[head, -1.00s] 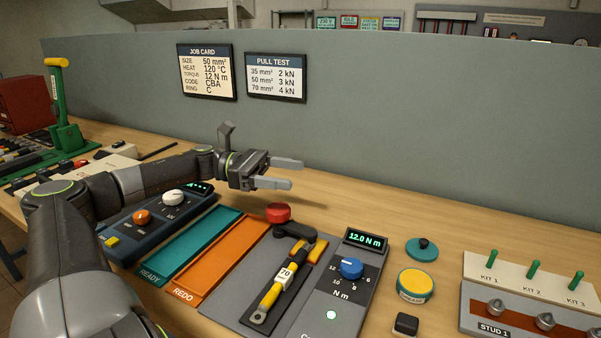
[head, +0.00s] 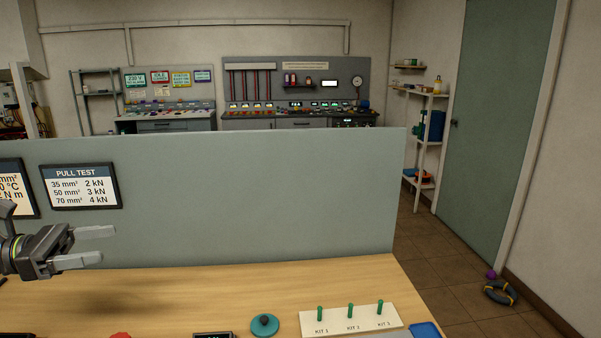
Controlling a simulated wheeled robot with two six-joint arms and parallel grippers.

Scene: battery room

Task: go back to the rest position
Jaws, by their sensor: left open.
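My left gripper (head: 88,247) shows at the left edge of the head view, above the wooden bench (head: 190,283). Its two grey fingers point right and stand apart, with nothing between them. Its shadow falls on the bench below, so it hangs clear of the top. Most of my left arm is outside the picture. My right gripper is not in view.
A grey partition (head: 250,195) with the pull test card (head: 80,186) stands behind the bench. A teal knob piece (head: 265,324) and the kit board (head: 350,319) with green pegs sit at the front. Open floor (head: 445,270) lies right, before a green door (head: 500,120).

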